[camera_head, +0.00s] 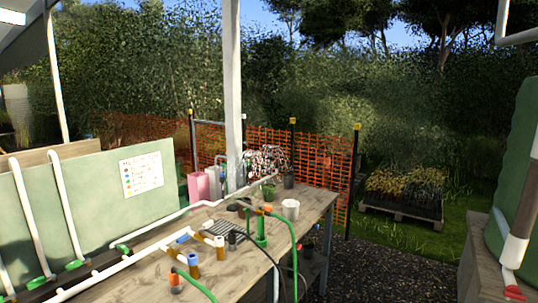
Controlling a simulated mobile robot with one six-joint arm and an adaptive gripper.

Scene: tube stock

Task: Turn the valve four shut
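A wooden bench (130,277) carries white pipes and several coloured fittings. Green fittings (74,265) sit where upright white pipes meet the pipe run at the left. Nearer the bench's front are a blue-topped fitting (193,259), a fitting with an orange top (174,279) and a green upright piece (261,228) with an orange part (267,208) above it. No readable number shows, so I cannot tell which part is valve four or how it is set. A white sign (141,175) has coloured dots and text too small to read. My gripper is not in view.
A white cup (290,209) and dark pots (288,180) stand toward the bench's far end. A green hose (295,245) and a dark hose hang over its front edge. A post (233,90) rises behind the bench. Gravel (385,270) lies open to the right, before a green tank (520,150).

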